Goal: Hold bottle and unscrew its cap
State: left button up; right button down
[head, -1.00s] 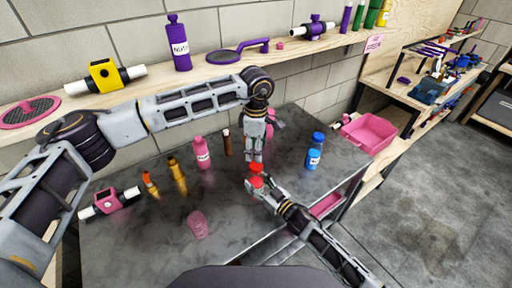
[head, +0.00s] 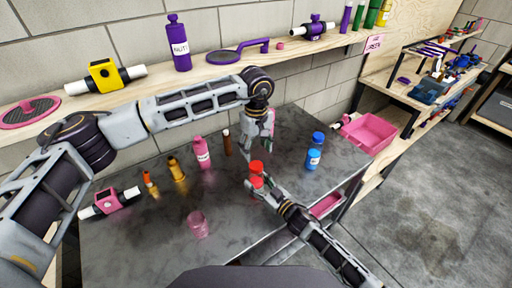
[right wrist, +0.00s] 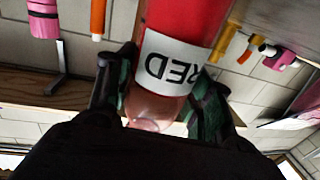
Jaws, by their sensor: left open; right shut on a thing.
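The red bottle (head: 257,182) is held by my right gripper (head: 255,186) above the middle of the grey table, with its red cap (head: 256,166) on the upper end. In the right wrist view the bottle (right wrist: 187,22) fills the centre, its white label reading RED upside down. The fingers of my right gripper (right wrist: 160,92) are shut on its sides; the cap is out of that view. My left gripper (head: 247,152) is open and empty, close to the cap at its upper left and apart from it as far as I can tell.
A pink bottle (head: 202,153), brown bottle (head: 227,142), orange bottles (head: 177,170), a clear pink cup (head: 197,226) and blue bottles (head: 314,158) stand on the table (head: 150,235). A pink bin (head: 369,133) lies to the right. A shelf runs along the wall.

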aim_at(256, 165)
pick_arm(q)
jog(key=m, duration=1.3)
dwell(0.4)
jog(key=shift+f, duration=0.2)
jog(key=shift+f, duration=3.85)
jog(key=shift+c, duration=0.4)
jog(key=c, duration=1)
